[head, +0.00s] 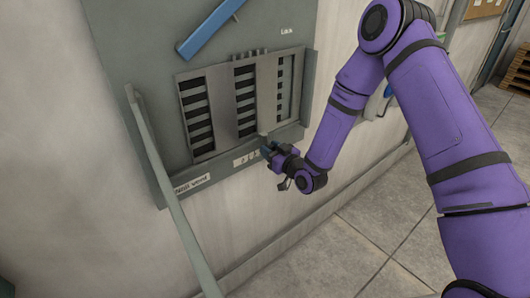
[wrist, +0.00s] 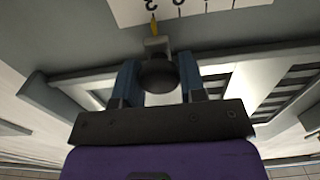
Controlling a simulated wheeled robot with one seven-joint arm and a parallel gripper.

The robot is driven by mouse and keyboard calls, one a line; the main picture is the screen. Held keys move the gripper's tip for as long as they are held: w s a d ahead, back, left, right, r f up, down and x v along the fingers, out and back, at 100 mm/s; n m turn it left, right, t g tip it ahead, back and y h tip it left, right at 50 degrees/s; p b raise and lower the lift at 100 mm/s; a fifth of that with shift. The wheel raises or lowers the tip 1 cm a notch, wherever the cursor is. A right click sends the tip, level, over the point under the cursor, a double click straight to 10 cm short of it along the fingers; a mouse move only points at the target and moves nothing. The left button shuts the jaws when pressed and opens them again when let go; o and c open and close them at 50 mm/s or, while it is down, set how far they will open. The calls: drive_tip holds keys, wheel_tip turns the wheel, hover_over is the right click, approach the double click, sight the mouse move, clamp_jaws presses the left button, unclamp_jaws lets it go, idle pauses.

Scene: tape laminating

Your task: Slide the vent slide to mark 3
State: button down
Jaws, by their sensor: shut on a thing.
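The vent (head: 192,117) is a grey slatted panel on the wall in the head view, with dark openings between plain plate strips. My gripper (head: 266,147) is at its lower right edge. In the wrist view my gripper (wrist: 158,78) is shut on the dark round knob (wrist: 158,75) of the vent slide, a blue finger on each side. A yellow pointer (wrist: 154,27) sticks out beyond the knob's light bracket (wrist: 157,46). It points to the white scale (wrist: 205,10) at, or very close to, the upside-down 3. My gripper hides part of the scale in the head view (head: 241,161).
A blue handle (head: 208,30) slants across the panel above the vent. A long grey bar (head: 168,185) stands out at the panel's left. Tiled floor (head: 345,245) is clear at the lower right, and a wooden pallet (head: 518,70) is far right.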

drive_tip(key=shift+w+d, duration=0.15)
drive_tip(key=shift+d, duration=0.05)
drive_tip(key=c, duration=0.7)
unclamp_jaws()
drive_tip(key=shift+d, duration=0.1)
drive_tip(key=v, duration=1)
drive_tip(key=shift+s+d, duration=0.25)
drive_tip(key=shift+s, duration=0.1)
